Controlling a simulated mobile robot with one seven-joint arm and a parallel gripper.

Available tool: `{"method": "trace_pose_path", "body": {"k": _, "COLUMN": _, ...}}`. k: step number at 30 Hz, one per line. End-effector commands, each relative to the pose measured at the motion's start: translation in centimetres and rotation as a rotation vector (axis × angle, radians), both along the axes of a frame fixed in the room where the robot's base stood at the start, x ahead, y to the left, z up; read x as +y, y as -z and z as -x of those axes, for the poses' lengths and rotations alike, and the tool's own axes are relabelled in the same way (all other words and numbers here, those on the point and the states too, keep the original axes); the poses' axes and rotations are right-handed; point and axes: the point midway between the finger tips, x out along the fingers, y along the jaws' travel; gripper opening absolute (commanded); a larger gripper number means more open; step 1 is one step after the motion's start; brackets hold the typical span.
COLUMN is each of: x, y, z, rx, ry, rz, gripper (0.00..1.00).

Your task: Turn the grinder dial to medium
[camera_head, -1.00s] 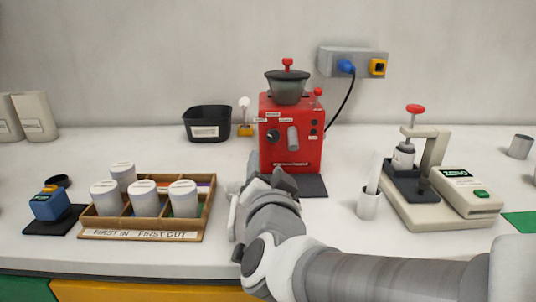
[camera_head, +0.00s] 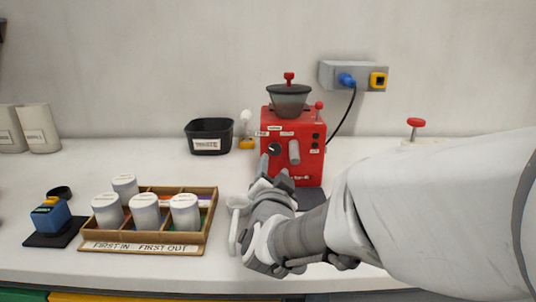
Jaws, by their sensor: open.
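The red grinder (camera_head: 310,150) stands at the back of the counter, with a dark hopper (camera_head: 289,100) and red-knobbed lid on top. Its black dial (camera_head: 274,149) is on the upper left of the front face, with small white labels around it, too small to read surely. A grey spout or handle (camera_head: 294,152) sits right of the dial. My gripper (camera_head: 272,170) is in front of the grinder's lower left, just below the dial in the picture. It is open, with nothing seen between its fingers. Contact with the dial cannot be told.
A black bin (camera_head: 209,136) stands behind. A wall socket (camera_head: 352,76) feeds the grinder's cord.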

Motion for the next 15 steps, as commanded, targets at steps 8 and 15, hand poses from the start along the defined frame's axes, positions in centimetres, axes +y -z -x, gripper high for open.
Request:
{"method": "trace_pose_path", "body": {"k": 8, "x": -0.3, "y": 0.2, "z": -5.6, "rx": 0.001, "ry": 0.002, "rz": 0.0, "gripper": 0.54}}
{"method": "trace_pose_path", "body": {"k": 15, "x": -0.4, "y": 0.0, "z": -8.0, "rx": 0.0, "ry": 0.001, "rz": 0.0, "gripper": 0.54}}
